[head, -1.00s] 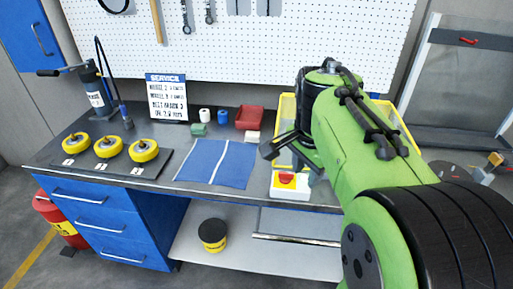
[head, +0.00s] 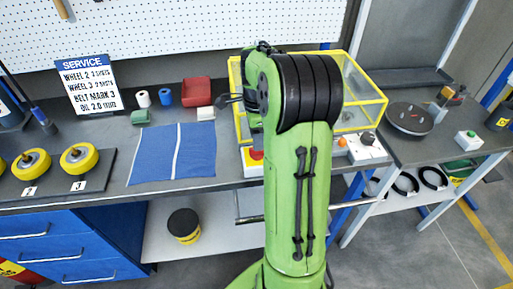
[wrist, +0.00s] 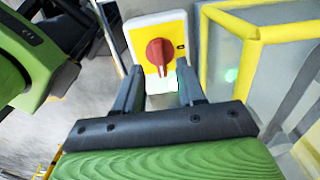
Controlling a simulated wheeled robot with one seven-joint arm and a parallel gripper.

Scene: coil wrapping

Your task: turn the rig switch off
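The rig switch is a red rotary knob (wrist: 160,52) on a yellow plate (wrist: 144,34) on a white box, seen in the wrist view. Its handle points down in that picture, and a small dark mark sits to its right. My gripper (wrist: 158,80) is open, its two dark fingers apart with the knob beyond and between their tips. I cannot tell whether either finger touches the box. In the head view, the switch box (head: 254,156) shows only partly beside my green arm, which hides the rest. My gripper (head: 234,99) is partly hidden there.
A yellow-framed clear enclosure (head: 362,90) stands right behind the switch, close to my gripper; its frame (wrist: 248,60) fills the wrist view's right. A control box (head: 362,148) is right of my arm. A blue mat (head: 150,158) and red bin (head: 197,91) lie left.

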